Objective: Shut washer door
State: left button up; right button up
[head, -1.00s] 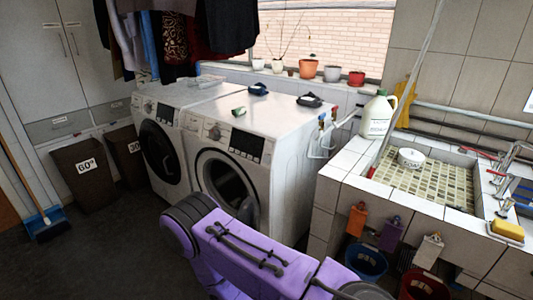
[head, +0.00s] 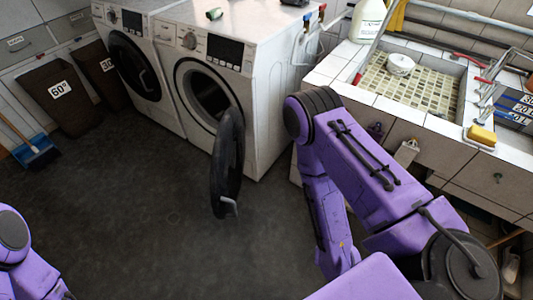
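Two white front-load washers stand side by side against the back. The right washer (head: 270,115) has its round dark door (head: 228,165) swung wide open toward me, with a handle (head: 229,207) at its lower edge. The door opening (head: 207,95) is exposed. The left washer's door (head: 133,66) looks shut. My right arm is bent in front of the sink, to the right of the open door and apart from it. My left arm shows only at the lower left corner. Neither gripper shows in the head view.
The tiled sink (head: 370,100) with a white bowl (head: 400,63) and a yellow sponge (head: 482,134) is at the right. Dark bins (head: 62,105) and a blue dustpan (head: 36,152) stand at the left. The dark floor (head: 130,210) before the washers is clear.

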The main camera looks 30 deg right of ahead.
aim_at(228, 164)
jog(key=z, duration=0.55)
jog(key=i, duration=1)
jog(key=k, duration=0.75)
jog(key=z, duration=1.05)
jog(key=i, duration=0.35)
jog(key=u, duration=1.35)
